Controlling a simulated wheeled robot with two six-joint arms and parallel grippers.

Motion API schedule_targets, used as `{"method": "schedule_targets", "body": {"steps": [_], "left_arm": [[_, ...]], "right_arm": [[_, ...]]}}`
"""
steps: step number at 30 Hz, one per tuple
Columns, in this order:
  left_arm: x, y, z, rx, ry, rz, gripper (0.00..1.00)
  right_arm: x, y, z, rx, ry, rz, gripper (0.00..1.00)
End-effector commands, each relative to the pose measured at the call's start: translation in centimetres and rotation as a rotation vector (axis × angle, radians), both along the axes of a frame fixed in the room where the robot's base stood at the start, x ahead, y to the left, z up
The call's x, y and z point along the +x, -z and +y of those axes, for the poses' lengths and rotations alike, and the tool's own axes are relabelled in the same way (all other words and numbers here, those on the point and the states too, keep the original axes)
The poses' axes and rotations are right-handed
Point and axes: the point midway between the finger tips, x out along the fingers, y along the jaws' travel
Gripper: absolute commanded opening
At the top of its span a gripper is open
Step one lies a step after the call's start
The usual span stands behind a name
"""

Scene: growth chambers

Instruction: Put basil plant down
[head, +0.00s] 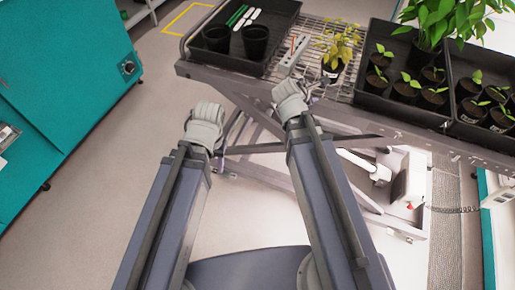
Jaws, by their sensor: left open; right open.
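A small potted plant with yellow-green leaves (339,45), which looks like the basil plant, stands upright in a black pot (332,73) on the wire-mesh top of the cart (311,32). My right gripper (314,88) is open at the cart's front edge, just in front and to the left of the pot. It is small in view, and I cannot tell whether it touches the pot. My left gripper (221,160) is open and empty, low in front of the cart and mostly hidden behind its own wrist.
A black tray (272,62) with two empty pots and several labels stands at the cart's left. A grey stand (293,54) is left of the plant. Black seedling trays (376,94) and a large leafy plant (436,18) fill the right. A teal cabinet (60,70) stands left.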

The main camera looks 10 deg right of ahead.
Motion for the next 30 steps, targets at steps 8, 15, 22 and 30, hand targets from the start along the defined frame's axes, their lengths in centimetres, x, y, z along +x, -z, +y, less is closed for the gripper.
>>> {"method": "schedule_targets", "body": {"steps": [8, 15, 22, 30], "left_arm": [[0.0, 0.0, 0.0, 0.000, 0.000, 0.000, 0.50], [0.0, 0.0, 0.0, 0.000, 0.000, 0.000, 0.50], [0.0, 0.0, 0.0, 0.000, 0.000, 0.000, 0.50], [0.0, 0.0, 0.0, 0.000, 0.000, 0.000, 0.50]], "right_arm": [[-8.5, 6.7, 14.0, 0.655, 0.611, 0.007, 0.42], [-15.1, 8.3, 21.1, 0.826, 1.014, 0.101, 0.42], [-16.8, 8.4, 22.8, 0.842, 1.124, 0.126, 0.42], [-16.8, 8.4, 22.7, 0.842, 1.122, 0.125, 0.42]]}}
